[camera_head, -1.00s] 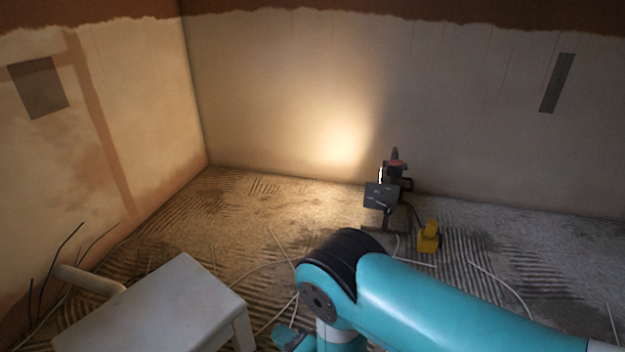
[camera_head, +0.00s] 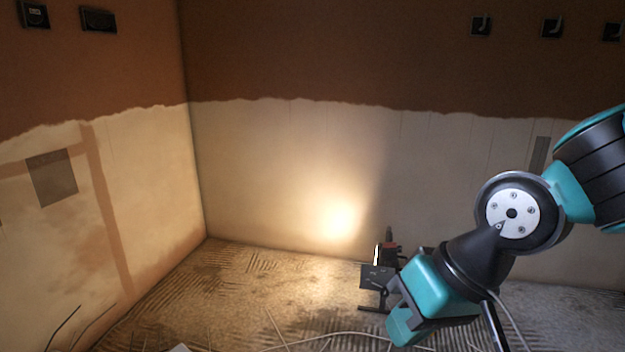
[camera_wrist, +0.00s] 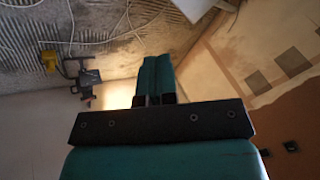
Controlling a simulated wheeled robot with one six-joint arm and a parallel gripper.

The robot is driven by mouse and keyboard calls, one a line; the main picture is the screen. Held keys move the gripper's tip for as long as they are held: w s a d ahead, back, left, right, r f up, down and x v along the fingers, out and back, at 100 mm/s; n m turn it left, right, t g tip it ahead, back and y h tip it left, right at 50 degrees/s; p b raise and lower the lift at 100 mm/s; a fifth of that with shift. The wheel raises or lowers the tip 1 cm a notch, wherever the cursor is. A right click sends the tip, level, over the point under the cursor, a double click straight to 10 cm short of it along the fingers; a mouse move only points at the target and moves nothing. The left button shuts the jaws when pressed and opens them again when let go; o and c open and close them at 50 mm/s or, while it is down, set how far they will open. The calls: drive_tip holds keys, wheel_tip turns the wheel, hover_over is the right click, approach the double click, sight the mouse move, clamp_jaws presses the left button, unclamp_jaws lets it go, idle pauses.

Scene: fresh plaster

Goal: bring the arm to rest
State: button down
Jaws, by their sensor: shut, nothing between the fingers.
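My gripper (camera_head: 398,335) is at the lower right of the head view, on my folded teal and black arm, pointing down and to the left. In the wrist view its two teal fingers (camera_wrist: 155,62) lie together, shut with nothing between them. In the head view it overlaps the right side of a dark work lamp on a stand (camera_head: 377,276), which is farther back; I see no contact.
The lamp lights the part-plastered back wall (camera_head: 290,180). The lamp and a yellow box (camera_wrist: 48,60) show in the wrist view. Loose cables (camera_head: 275,328) lie on the ridged floor (camera_head: 230,285). The air left of my arm is clear.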

drive_tip(key=s+d+r+n+g+h+p, duration=0.1)
drive_tip(key=s+d+r+n+g, duration=0.2)
drive_tip(key=s, duration=0.5)
wheel_tip(320, 180, up, 39)
drive_tip(key=d+t+p, duration=0.1)
drive_tip(key=p, duration=3.7)
drive_tip(key=shift+d, duration=0.1)
drive_tip(key=shift+d, duration=0.1)
